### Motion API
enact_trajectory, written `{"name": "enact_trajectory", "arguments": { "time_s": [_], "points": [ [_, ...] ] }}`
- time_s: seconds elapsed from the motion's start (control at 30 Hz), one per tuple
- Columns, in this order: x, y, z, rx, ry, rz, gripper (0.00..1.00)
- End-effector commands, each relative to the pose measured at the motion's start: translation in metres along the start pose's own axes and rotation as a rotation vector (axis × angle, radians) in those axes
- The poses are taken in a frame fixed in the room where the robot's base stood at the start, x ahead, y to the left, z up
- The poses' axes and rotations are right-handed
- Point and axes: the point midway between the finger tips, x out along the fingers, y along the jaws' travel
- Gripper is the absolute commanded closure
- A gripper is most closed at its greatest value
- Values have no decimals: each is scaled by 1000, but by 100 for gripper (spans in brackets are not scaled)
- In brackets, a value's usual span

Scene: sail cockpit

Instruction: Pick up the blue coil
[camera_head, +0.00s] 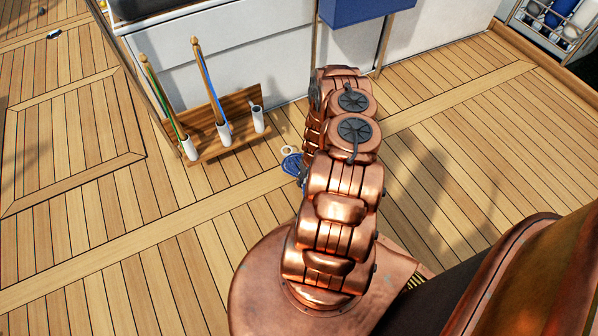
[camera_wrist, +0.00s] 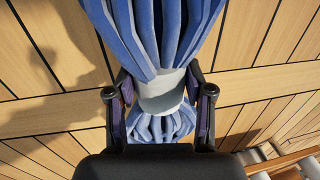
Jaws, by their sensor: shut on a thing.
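The blue coil (camera_wrist: 150,35) fills the upper middle of the wrist view, a bundle of blue strands with a pale grey band (camera_wrist: 162,90) around its middle. More blue strands fan out below the band. My gripper (camera_wrist: 161,98) has a finger on each side of the band and is shut on the coil. In the head view, a part of the blue coil (camera_head: 291,164) with a cream ring above it shows just left of my copper arm. My arm hides the rest of the coil and the gripper there. I cannot tell whether the coil touches the deck.
A wooden rack (camera_head: 222,141) with white cups holds two poles, a green one and a blue one; its right cup is without a pole. A blue box (camera_head: 352,10) hangs behind my arm. A holder with blue and white cylinders (camera_head: 560,15) stands at top right.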

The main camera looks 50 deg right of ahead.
Motion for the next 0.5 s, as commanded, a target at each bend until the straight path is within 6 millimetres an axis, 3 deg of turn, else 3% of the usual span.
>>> {"name": "enact_trajectory", "arguments": {
  "time_s": [0.5],
  "points": [
    [-14, 23, 74, 3, 0, -3, 100]
  ]
}}
